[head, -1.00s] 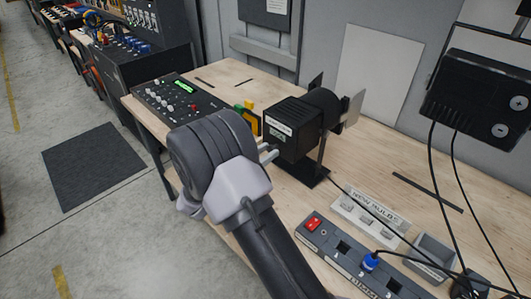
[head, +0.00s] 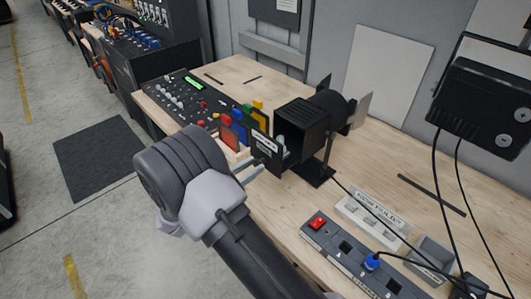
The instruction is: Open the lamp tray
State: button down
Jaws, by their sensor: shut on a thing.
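A black stage lamp (head: 302,118) stands on a stand on the wooden bench, with flaps at its far end. Its lamp tray (head: 266,148), a dark panel with a white label, is drawn out from the near end of the housing. A pale bulb (head: 281,144) shows behind the panel, and the housing's near end is open and dark inside. My gripper (head: 249,170) is shut at the tray's near face; the exact grip is partly hidden by my wrist.
Coloured filter frames (head: 236,127) stand just left of the tray. A control desk (head: 190,98) lies beyond them. In front are a bulb box (head: 373,215), a grey bin (head: 432,254) and a power strip (head: 350,253) with a blue plug. A cable runs from the lamp.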

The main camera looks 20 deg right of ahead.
jog(key=shift+v, duration=0.8)
jog(key=c, duration=1.1)
grip_release()
jog(key=p+v, duration=0.2)
jog(key=v, duration=1.5)
jog(key=shift+a+p, duration=0.2)
jog(key=shift+p, duration=0.15)
